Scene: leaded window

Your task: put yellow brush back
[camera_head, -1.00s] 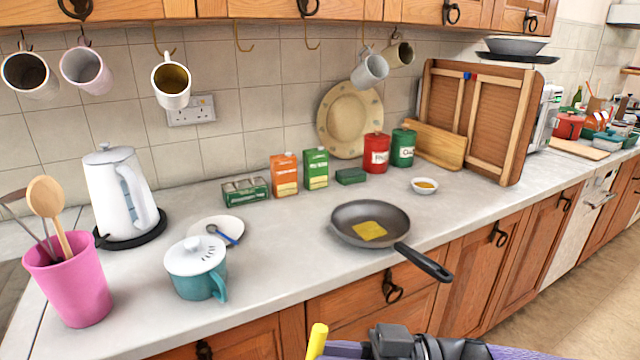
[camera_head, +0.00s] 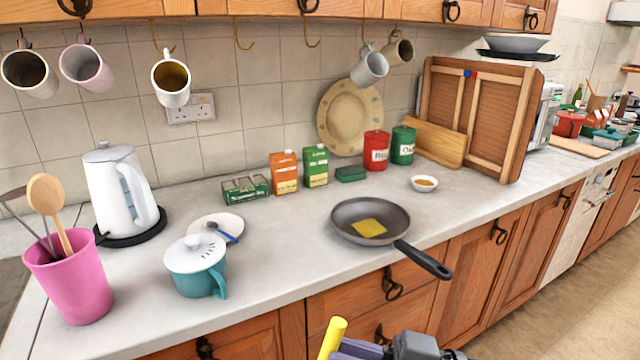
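The yellow brush (camera_head: 333,337) shows only as a yellow handle end at the bottom edge, in front of the counter and tilted slightly right. The rest of it is below the picture. My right gripper (camera_head: 348,349), with purple fingers and a dark grey body, is at the bottom edge and appears shut on the yellow brush. The fingertips are partly cut off. My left gripper is not in view.
The counter (camera_head: 285,235) holds a frying pan (camera_head: 350,212) with a yellow piece, a teal pot (camera_head: 200,280), a kettle (camera_head: 118,195) and a pink utensil holder (camera_head: 75,285). Several mugs hang above. The counter's front middle is clear.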

